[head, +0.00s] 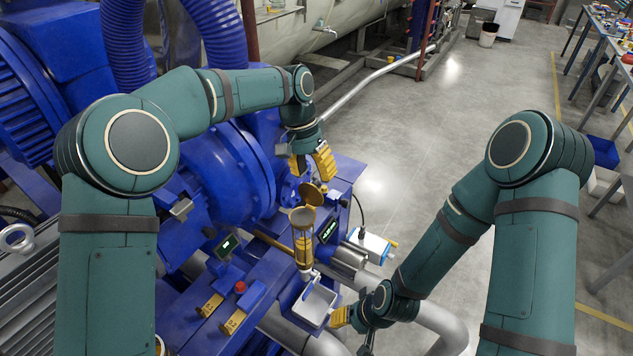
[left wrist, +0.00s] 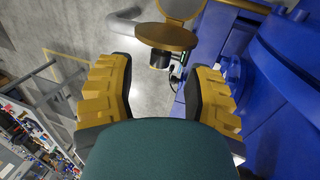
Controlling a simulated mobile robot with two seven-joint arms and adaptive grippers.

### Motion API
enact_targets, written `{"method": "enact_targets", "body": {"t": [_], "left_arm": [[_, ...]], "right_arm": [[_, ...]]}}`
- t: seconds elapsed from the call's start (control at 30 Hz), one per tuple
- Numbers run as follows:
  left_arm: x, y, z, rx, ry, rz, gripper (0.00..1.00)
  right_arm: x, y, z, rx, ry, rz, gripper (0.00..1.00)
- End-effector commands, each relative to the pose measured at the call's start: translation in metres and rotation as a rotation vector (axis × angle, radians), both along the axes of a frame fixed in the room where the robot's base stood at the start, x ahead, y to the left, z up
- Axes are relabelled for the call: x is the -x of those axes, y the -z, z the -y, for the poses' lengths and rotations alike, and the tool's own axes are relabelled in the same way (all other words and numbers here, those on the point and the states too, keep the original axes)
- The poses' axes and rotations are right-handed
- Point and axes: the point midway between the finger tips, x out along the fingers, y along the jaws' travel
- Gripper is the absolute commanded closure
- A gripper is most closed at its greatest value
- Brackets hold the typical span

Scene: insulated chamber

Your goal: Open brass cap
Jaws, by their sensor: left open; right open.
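The brass cap (head: 313,193) is a round disc standing tilted at the far side of the brass cup (head: 302,216), whose round top shows uncovered. The cup sits on top of an amber cylinder (head: 303,250). In the left wrist view the cap (left wrist: 167,37) lies ahead of the fingers, with the cup's round top (left wrist: 182,8) beyond it. My left gripper (head: 312,166) is open and empty, just beyond the cap and apart from it. My right gripper (head: 352,328) is low beside the white tray, partly hidden by its own wrist; I see nothing held.
A blue machine (head: 225,175) fills the left side. A white tray (head: 318,302) stands below the cylinder. Small displays, a red button (head: 240,287) and yellow levers (head: 211,305) are nearby. Pipes run at lower right. Open floor (head: 420,130) lies to the right.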

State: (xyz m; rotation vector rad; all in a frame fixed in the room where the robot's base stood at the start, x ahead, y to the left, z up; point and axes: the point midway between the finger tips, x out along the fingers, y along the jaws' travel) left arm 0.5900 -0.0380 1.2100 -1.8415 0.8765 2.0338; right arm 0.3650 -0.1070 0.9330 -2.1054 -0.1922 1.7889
Motion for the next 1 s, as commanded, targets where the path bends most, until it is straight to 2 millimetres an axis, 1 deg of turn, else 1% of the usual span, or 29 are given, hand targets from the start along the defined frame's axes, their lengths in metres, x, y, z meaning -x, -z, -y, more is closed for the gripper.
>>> {"method": "enact_targets", "body": {"t": [0.03,0.2,0.3,0.4,0.5,0.6,1.0], "left_arm": [[-0.002,-0.012,-0.002,0.001,-0.001,0.004,0.48],[-0.008,-0.045,-0.009,0.002,-0.001,0.002,0.48],[-0.01,-0.061,-0.012,0.002,-0.001,0.002,0.48],[-0.012,-0.072,-0.014,0.001,0.0,0.0,0.48],[-0.013,-0.078,-0.016,0.001,0.0,0.0,0.48],[-0.013,-0.081,-0.016,0.0,0.0,-0.001,0.48],[-0.013,-0.081,-0.016,0.0,0.0,-0.001,0.48]], "right_arm": [[0.0,0.0,0.0,0.0,0.0,0.0,0.53],[0.0,0.0,0.0,0.0,0.0,0.0,0.53],[0.0,0.0,0.0,0.0,0.0,0.0,0.53],[0.0,0.0,0.0,0.0,0.0,0.0,0.53],[0.0,0.0,0.0,0.0,0.0,0.0,0.53],[0.0,0.0,0.0,0.0,0.0,0.0,0.53],[0.0,0.0,0.0,0.0,0.0,0.0,0.53]]}}
